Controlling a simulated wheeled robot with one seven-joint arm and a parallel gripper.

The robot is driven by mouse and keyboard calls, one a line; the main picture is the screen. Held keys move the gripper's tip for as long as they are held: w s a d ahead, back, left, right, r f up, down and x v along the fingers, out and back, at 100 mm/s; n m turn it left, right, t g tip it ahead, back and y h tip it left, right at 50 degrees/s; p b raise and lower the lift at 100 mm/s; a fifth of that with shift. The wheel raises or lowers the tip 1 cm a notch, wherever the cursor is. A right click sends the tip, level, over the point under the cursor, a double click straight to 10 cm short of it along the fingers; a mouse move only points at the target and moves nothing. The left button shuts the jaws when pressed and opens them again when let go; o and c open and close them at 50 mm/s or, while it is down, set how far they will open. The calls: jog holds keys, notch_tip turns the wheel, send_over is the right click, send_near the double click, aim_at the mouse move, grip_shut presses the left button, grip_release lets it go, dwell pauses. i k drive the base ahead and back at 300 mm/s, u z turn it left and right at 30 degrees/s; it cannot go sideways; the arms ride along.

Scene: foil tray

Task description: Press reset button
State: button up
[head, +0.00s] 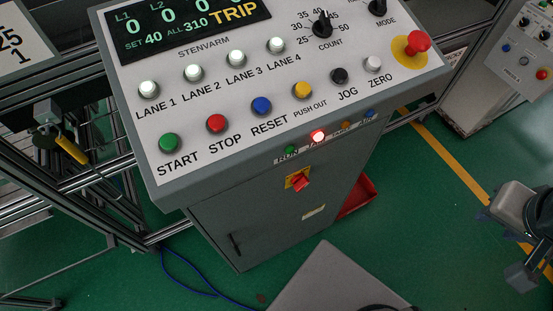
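The reset button is a round blue button (262,106) with RESET printed below it. It sits on the light sloped panel (225,120) of a grey control console, between the red STOP button (216,124) and the yellow PUSH OUT button (302,90). It is fully in view with nothing touching it. A dark grey part of my arm, seemingly with my gripper (515,235), shows at the right edge, cut off by the frame. It is well away from the console, low and to the right. Its finger opening cannot be made out.
A green START button (170,143), a red mushroom knob (418,43) on yellow and rotary knobs share the panel. The display (185,22) reads TRIP; a red lamp (318,136) glows on the front edge. Metal framing (75,190) stands left. Green floor lies right.

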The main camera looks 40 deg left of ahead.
aim_at(261, 105)
jog(key=k, duration=0.45)
jog(key=z, duration=1.75)
jog(key=k, duration=2.7)
jog(key=u, duration=1.55)
jog(key=i, duration=0.5)
jog(key=z, duration=0.05)
